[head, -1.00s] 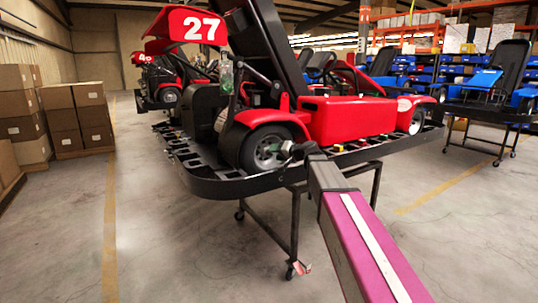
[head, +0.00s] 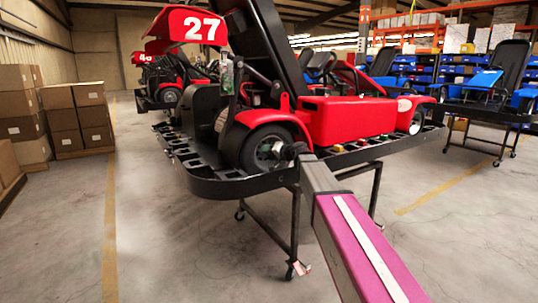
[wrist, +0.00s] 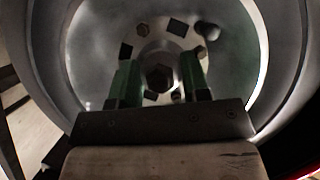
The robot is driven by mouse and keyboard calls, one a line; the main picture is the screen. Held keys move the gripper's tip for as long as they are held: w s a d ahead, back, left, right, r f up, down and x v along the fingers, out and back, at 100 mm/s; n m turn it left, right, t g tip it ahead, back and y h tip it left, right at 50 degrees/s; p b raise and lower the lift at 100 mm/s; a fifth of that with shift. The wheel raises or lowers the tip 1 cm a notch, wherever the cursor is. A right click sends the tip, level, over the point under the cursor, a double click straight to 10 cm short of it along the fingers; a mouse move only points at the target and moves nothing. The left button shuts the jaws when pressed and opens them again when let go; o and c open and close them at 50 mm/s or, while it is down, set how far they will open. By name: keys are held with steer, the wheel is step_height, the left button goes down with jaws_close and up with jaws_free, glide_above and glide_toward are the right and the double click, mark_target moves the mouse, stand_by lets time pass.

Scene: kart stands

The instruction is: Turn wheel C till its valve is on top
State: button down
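The near wheel of the red kart, which I take to be wheel C (head: 264,149), has a black tyre and a pale rim. My gripper (head: 285,150) is at its face. In the wrist view the rim (wrist: 100,50) fills the picture. My gripper (wrist: 162,85) has its two green fingers on either side of the central hub (wrist: 158,72), close to it. I cannot tell whether they press on it. A dark round stub (wrist: 207,30), possibly the valve, shows at the upper right of the hub. Dark square marks ring the hub.
The red kart (head: 345,120) rests on a black wheeled stand (head: 235,187). A clear bottle (head: 226,77) stands by the rear of the kart. Brown boxes (head: 75,120) are stacked at the left. The floor at the front left is clear.

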steer(key=shift+m+y, duration=0.6)
steer(key=shift+m, duration=0.5)
steer(key=c, duration=0.9)
jaws_free()
steer(key=shift+c, duration=0.2)
steer(key=v, duration=1)
steer(key=shift+s+d, duration=0.2)
steer(key=shift+d, duration=0.2)
